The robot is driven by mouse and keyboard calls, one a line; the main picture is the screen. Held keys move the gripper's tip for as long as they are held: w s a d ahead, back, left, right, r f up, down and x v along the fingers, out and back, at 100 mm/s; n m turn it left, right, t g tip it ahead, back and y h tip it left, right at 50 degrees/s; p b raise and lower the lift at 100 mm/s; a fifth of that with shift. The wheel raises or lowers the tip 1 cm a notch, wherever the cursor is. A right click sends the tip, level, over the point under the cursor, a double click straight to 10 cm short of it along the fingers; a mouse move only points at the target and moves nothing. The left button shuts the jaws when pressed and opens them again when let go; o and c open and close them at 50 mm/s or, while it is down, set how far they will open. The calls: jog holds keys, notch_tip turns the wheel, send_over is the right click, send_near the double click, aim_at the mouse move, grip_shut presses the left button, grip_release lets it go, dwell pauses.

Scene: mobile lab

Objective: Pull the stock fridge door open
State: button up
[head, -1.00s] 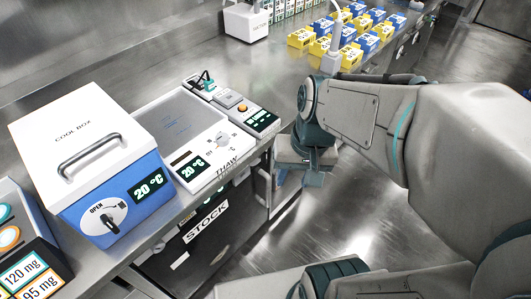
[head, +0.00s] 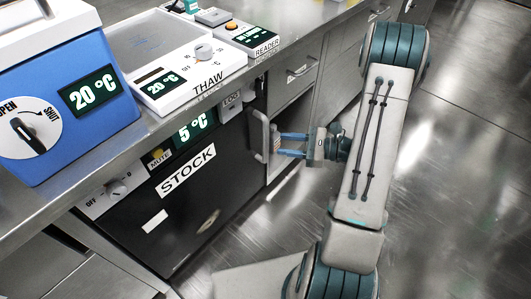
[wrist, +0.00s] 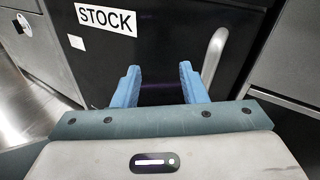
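The stock fridge (head: 205,215) is under the bench, with a black front, a STOCK label and a 5 °C display; its door looks shut. Its pale upright bar handle (head: 259,136) is at the door's right edge. In the wrist view the handle (wrist: 215,52) stands right of and beyond the right fingertip. My gripper (head: 282,144) is open and empty, its two blue fingers pointing at the door close to the handle. In the wrist view the gap between the fingertips (wrist: 159,78) shows only the dark door. I cannot tell whether a finger touches the handle.
A blue cool box (head: 75,130), a THAW plate unit (head: 190,85) and a READER (head: 250,40) stand on the bench above. Grey drawers (head: 300,68) lie right of the fridge. The metal floor (head: 460,170) to the right is clear.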

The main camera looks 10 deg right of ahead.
aim_at(266, 141)
jog(key=w+d+f+m+t+h+b, duration=0.25)
jog(key=d+f+m+t, duration=0.3)
jog(key=f, duration=0.45)
jog(key=shift+n+y, duration=0.25)
jog(key=b+x, duration=0.2)
jog(key=x, duration=0.4)
jog(key=b+x, duration=0.1)
jog(key=x, duration=0.6)
jog(key=shift+s+a+b, duration=0.2)
jog(key=shift+a+b, duration=0.1)
jog(key=shift+b, duration=0.1)
jog(key=shift+c, duration=0.3)
grip_shut()
